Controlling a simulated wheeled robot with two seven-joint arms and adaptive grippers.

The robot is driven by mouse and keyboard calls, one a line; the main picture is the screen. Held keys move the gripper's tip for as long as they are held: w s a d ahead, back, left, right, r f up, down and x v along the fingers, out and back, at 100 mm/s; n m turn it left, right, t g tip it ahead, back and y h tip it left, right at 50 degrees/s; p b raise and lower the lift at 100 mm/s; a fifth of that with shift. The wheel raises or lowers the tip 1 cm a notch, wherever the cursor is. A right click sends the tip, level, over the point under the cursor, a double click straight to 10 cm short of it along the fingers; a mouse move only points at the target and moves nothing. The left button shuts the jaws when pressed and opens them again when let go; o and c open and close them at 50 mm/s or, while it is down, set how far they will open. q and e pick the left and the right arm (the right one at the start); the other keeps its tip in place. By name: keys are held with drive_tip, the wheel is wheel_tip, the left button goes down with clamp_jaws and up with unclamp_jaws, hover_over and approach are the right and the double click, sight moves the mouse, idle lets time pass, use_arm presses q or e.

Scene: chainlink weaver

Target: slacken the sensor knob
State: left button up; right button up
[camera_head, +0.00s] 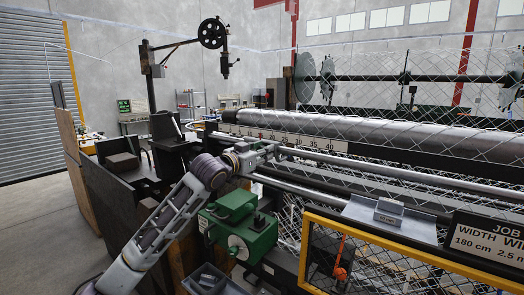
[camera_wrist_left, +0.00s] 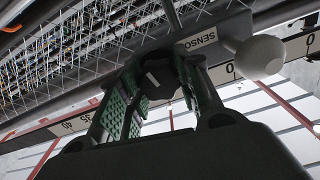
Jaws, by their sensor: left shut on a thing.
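My left gripper (camera_head: 264,150) reaches the graduated rail at the front of the weaving machine. In the left wrist view my left gripper (camera_wrist_left: 160,95) has its green-padded fingers closed around a dark knob, the sensor knob (camera_wrist_left: 158,72). The knob sits just beside a plate lettered SENSO (camera_wrist_left: 197,40), whose end is covered by a pale round ball (camera_wrist_left: 260,57). The fingers hide part of the knob's sides. In the head view the gripper hides the knob. My right gripper is in neither view.
The numbered scale (camera_head: 300,141) runs along the rail beside the gripper. A green motor unit (camera_head: 240,225) stands just below my left arm. A yellow-framed guard (camera_head: 400,245) and a small metal tray (camera_head: 375,215) lie to the right. Mesh covers the machine.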

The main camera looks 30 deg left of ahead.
use_arm(q)
drive_tip(key=shift+f+n+p, duration=0.1)
drive_tip(key=shift+n+p, duration=0.3)
drive_tip(key=shift+n, duration=0.9)
drive_tip(key=o, duration=1)
drive_tip(key=shift+o, duration=0.2)
drive_tip(key=shift+s, duration=0.2)
drive_tip(key=s+a, duration=0.1)
drive_tip(key=s, duration=1)
drive_tip(key=shift+s, duration=0.25)
